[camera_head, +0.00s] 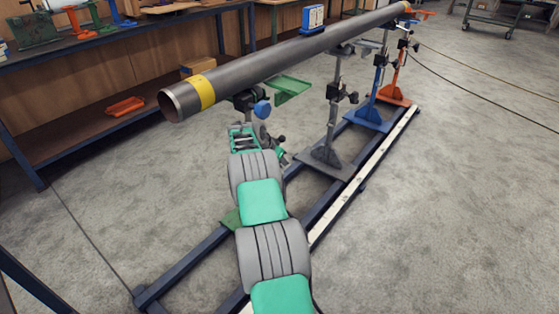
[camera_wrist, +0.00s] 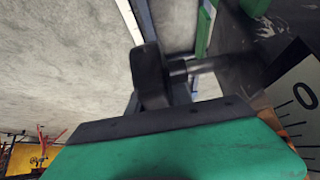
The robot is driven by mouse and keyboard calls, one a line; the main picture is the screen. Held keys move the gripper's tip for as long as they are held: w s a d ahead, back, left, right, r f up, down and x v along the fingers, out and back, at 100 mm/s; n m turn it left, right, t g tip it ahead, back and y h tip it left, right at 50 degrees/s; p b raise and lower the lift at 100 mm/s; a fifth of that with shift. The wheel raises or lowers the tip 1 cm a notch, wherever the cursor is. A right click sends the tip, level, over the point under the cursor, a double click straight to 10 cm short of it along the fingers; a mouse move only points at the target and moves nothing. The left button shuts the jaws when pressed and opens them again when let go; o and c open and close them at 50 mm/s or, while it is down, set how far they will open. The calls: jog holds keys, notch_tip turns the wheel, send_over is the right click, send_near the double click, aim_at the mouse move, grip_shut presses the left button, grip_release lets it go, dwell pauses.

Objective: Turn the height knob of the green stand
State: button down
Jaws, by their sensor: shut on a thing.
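The green stand is mostly hidden behind my green and grey arm in the head view. Its green top plate (camera_head: 290,90) shows beside the pipe, and part of a green base (camera_head: 231,219) shows left of my arm. My gripper (camera_head: 270,139) is low beside the stand's post, shut on what appears to be the height knob. In the wrist view a dark, blurred knob-like part (camera_wrist: 150,75) sits on a bright metal shaft (camera_wrist: 192,66), just beyond a green block with a dark edge. The fingertips and their exact contact are not clear.
A long grey pipe (camera_head: 285,58) with a yellow band runs above my gripper. A grey stand (camera_head: 330,120), a blue stand (camera_head: 372,95) and an orange stand (camera_head: 397,80) stand on the rail frame (camera_head: 375,155). A workbench (camera_head: 110,53) is at left.

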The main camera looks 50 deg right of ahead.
jog(key=c, duration=1.2)
grip_release()
jog(key=shift+o, duration=0.2)
jog(key=p+v, duration=0.1)
jog(key=v, duration=0.6)
jog(key=shift+a+r, duration=0.25)
